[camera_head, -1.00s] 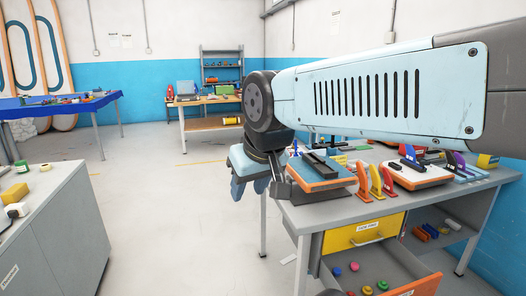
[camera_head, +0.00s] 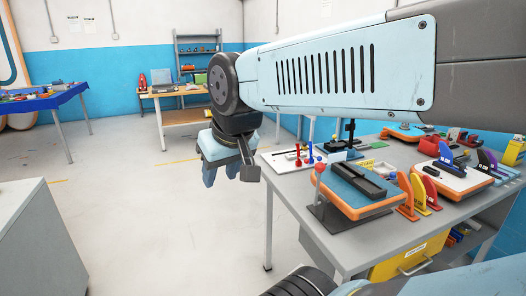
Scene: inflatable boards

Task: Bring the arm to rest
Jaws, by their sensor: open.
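My arm reaches across the picture from the upper right, its light blue link level above the grey workbench (camera_head: 305,237). My gripper (camera_head: 222,172) hangs from the dark wrist joint, pointing down, over the open floor just left of the bench's edge.
On the bench stand a blue and orange board (camera_head: 352,190) on a stand, colored fins (camera_head: 418,193) and a white and orange board (camera_head: 452,178). A grey cabinet (camera_head: 38,240) is at the left. A yellow drawer (camera_head: 408,257) is below the bench. The middle floor is clear.

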